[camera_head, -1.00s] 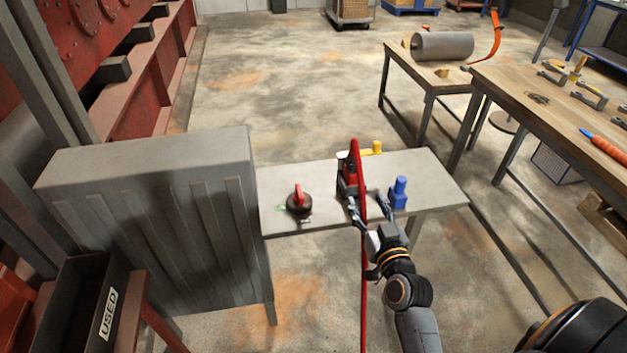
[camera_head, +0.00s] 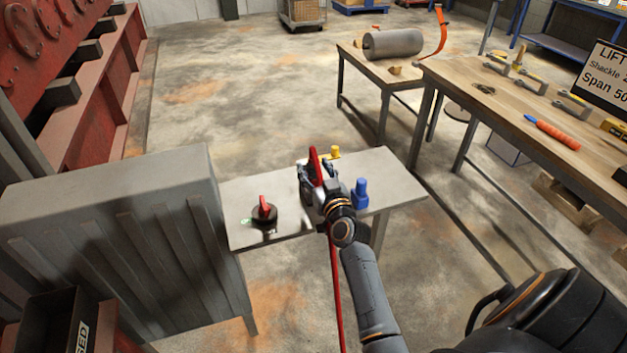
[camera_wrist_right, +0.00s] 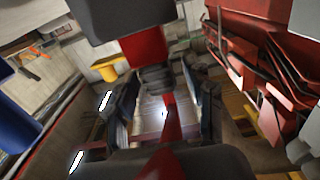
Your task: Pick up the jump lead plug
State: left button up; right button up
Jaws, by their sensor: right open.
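The jump lead plug (camera_head: 314,163) appears to be the red piece with a dark body on the small grey table (camera_head: 390,189), with a red cable (camera_head: 336,285) hanging down past the table edge. My right gripper (camera_head: 313,184) is at the plug and hides its lower part. In the right wrist view, the red and black plug (camera_wrist_right: 146,48) shows between and beyond the open fingers of my right gripper (camera_wrist_right: 166,104). I cannot tell whether the fingers touch it. My left gripper is in neither view.
A blue piece (camera_head: 360,194) stands close to the right of my gripper, and a yellow piece (camera_head: 335,152) is behind. A red-handled rotary switch (camera_head: 264,210) is on the table's left. A ribbed grey cabinet (camera_head: 165,250) adjoins the left. A wooden workbench (camera_head: 455,85) stands right.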

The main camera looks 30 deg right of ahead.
jog(key=shift+w+d+f, duration=0.1)
jog(key=shift+w+d, duration=0.05)
jog(key=shift+w, duration=0.45)
jog(key=shift+s, duration=0.1)
grip_shut()
jog(key=shift+r, duration=0.2)
